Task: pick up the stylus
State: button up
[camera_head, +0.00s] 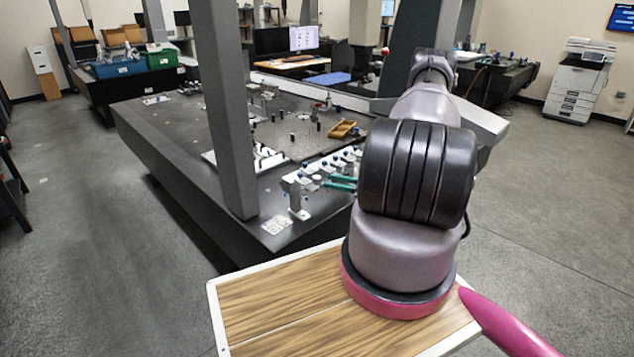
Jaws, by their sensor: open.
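A white rack (300,184) stands near the front edge of the dark granite table (178,160). Several small pieces with blue tops sit along it, and I cannot tell which of them is the stylus. Two green fingers, which look like those of my gripper (341,183), show just left of my arm's large black joint. They point left, one above the other with a gap, close to the rack's right part in the picture. I see nothing between them. The rest of my gripper is hidden behind my arm, and I cannot tell whether the fingers touch the rack.
A grey gantry column (226,110) rises left of the rack. A white card (277,224) lies near the table corner. A wooden tray (343,129) and several small dark posts stand farther back. A monitor (303,38) is behind.

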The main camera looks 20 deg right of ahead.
aim_at(323, 180)
jog(key=shift+x, duration=1.9)
grip_shut()
